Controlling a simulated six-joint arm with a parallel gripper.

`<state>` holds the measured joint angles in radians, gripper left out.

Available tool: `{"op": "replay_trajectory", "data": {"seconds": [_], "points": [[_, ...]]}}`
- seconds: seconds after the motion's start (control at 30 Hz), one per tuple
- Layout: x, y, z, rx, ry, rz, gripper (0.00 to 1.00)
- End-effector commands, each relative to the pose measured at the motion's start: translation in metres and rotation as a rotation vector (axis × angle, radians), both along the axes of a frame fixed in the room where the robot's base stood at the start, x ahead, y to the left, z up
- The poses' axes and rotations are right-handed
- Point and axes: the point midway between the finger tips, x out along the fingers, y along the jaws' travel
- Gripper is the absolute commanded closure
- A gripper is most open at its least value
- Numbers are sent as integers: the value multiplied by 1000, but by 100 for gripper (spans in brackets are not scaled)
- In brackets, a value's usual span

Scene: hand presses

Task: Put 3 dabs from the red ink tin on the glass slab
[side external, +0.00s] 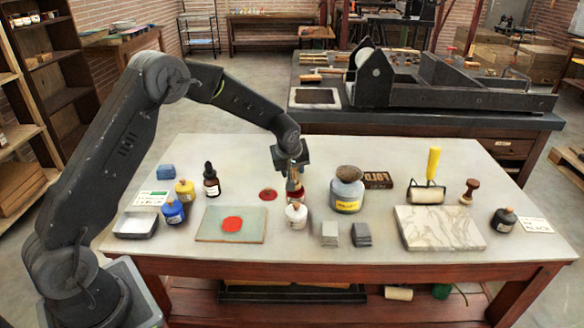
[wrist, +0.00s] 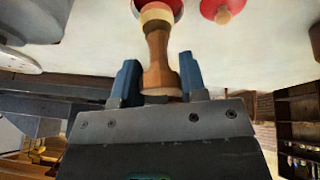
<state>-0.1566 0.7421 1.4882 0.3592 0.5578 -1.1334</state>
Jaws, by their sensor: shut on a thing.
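My gripper (side external: 292,168) points down over the middle of the table. In the wrist view its blue fingers (wrist: 158,82) are shut on the wooden handle of a dabber (wrist: 157,55) with a pale band. The dabber's lower end is at the open red ink tin (wrist: 175,6); whether it touches the ink is hidden. In the side view the red tin (side external: 294,195) is partly hidden. Its red lid (side external: 268,194) with a wooden knob lies to its left. The glass slab (side external: 208,232) lies flat at the front left, with a round red ink patch on it.
A white tin (side external: 296,216) stands close in front of the red tin. A large grey jar (side external: 346,192) is to the right. Yellow (side external: 185,191) and blue (side external: 173,211) tins and a dropper bottle (side external: 211,182) stand left. A marble slab (side external: 440,228) and roller (side external: 428,193) are far right.

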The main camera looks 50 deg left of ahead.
Motion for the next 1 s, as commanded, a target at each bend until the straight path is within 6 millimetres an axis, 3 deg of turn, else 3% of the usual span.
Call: {"op": "replay_trajectory", "data": {"seconds": [1.0], "points": [[0, 0, -6, 0, 0, 1, 85]]}}
